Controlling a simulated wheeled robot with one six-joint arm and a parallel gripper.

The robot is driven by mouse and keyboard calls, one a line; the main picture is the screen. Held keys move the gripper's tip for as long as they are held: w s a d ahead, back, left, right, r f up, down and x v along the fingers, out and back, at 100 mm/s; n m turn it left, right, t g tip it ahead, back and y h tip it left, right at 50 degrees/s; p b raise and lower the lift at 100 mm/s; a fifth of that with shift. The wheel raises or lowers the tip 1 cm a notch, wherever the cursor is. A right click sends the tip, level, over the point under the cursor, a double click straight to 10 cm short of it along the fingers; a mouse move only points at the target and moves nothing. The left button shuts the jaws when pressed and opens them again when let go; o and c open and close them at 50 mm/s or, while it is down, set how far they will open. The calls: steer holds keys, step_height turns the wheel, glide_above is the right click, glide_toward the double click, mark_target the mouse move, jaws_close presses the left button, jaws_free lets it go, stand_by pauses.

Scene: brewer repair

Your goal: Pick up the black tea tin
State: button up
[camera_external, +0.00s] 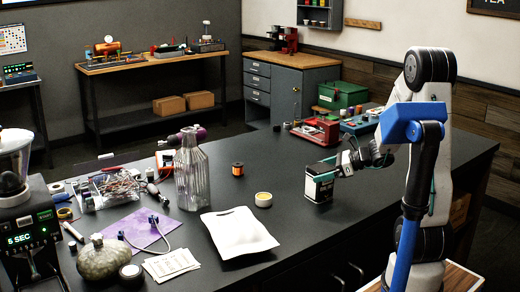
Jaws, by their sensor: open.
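The black tea tin (318,188) stands upright on the dark counter, right of the middle. It is black with a pale label band near its top. My gripper (338,165) is at the tin's upper right side, with its fingers close to the tin's top. The jaws are open. The view is too small to tell whether a finger touches the tin. My gripper and wrist hide part of the tin's right side.
The counter right in front of the tin is clear.

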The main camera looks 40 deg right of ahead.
steer(key=shift+w+a+f, duration=0.15)
steer(key=shift+w+a, duration=0.15)
steer(key=shift+w, duration=0.05)
steer(key=shift+c, duration=0.3)
steer(key=c, duration=0.8)
steer(key=shift+c, duration=0.2)
